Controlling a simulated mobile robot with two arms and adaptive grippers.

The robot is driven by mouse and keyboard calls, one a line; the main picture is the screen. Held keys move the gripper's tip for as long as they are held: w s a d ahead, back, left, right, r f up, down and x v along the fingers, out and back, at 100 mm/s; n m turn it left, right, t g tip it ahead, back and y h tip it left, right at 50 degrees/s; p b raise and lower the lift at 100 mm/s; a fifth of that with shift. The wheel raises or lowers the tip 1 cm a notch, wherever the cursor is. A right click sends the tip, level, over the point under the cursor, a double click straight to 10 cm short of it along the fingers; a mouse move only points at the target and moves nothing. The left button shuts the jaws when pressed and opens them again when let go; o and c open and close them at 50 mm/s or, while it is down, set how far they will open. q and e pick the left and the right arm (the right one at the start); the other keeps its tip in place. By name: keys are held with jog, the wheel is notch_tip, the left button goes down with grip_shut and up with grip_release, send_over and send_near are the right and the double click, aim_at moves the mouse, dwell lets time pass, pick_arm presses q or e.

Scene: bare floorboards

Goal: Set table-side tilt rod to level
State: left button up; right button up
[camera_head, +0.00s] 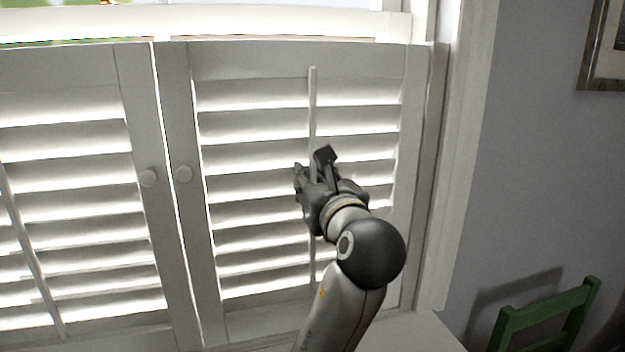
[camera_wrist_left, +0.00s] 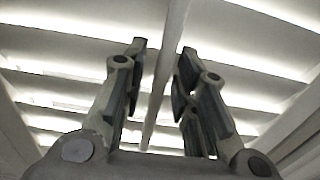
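The tilt rod (camera_head: 313,100) is a thin white upright bar on the front of the right shutter panel. The slats (camera_head: 255,158) behind it are tilted, with bright light between them. My left gripper (camera_head: 311,163) is at about the middle of the rod's height. In the left wrist view, the rod (camera_wrist_left: 167,65) runs between the two spread fingers of the gripper (camera_wrist_left: 163,50), with a gap visible on each side. The gripper and wrist hide part of the rod in the head view. My right gripper is not in view.
The left shutter panel (camera_head: 135,90) has its own rod (camera_head: 28,245). A white surface (camera_head: 415,335) lies below right, near a green chair (camera_head: 548,318).

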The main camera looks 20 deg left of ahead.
pick_arm(q)
grip_shut()
jog(key=shift+f+p, duration=0.35)
jog(key=shift+f, duration=1.25)
jog(key=shift+o, duration=1.2)
grip_release()
jog(key=shift+w, duration=0.1)
jog(key=shift+r, duration=0.1)
jog(key=v, duration=0.7)
jog(key=shift+s, duration=0.25)
